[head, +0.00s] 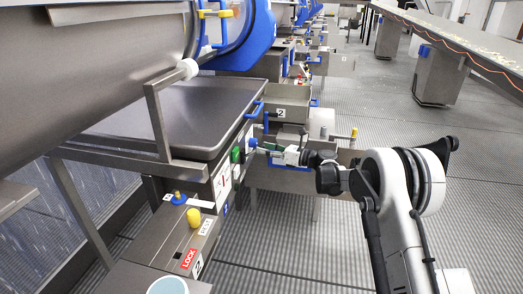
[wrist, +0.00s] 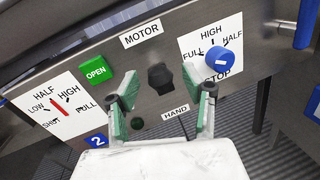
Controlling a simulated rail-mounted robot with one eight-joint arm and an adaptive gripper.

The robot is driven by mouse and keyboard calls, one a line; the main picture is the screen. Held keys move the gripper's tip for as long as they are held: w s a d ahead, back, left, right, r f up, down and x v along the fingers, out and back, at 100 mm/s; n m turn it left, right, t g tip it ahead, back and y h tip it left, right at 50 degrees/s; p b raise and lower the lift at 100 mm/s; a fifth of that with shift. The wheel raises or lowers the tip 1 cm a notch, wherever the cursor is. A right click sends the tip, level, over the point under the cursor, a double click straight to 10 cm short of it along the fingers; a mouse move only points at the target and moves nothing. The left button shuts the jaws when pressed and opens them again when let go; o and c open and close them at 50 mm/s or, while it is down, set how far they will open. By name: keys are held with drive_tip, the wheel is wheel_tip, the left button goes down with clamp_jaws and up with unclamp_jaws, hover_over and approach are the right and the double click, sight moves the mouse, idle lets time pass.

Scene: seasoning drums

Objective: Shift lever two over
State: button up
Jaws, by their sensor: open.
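The wrist view shows a grey control panel with a small black switch (wrist: 160,77) under a MOTOR label (wrist: 141,33) and above a HAND label (wrist: 175,112). My gripper (wrist: 161,95) is open, its green-padded fingers spread to either side below the black switch; I cannot tell whether they touch it. A blue knob (wrist: 220,61) sits on a dial marked HIGH, FULL, HALF and STOP. A blue tag marked 2 (wrist: 97,141) is at lower left. In the head view my gripper (head: 280,157) is at the panel's right end, near the blue knob (head: 252,143). No part is labelled as a lever.
A green OPEN button (wrist: 96,70) and a dial plate with a red pointer (wrist: 62,105) are left of my gripper. A large tray (head: 205,112) stands behind.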

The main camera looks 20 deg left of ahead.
drive_tip(key=shift+w+a, duration=0.1)
drive_tip(key=shift+a, duration=0.75)
clamp_jaws()
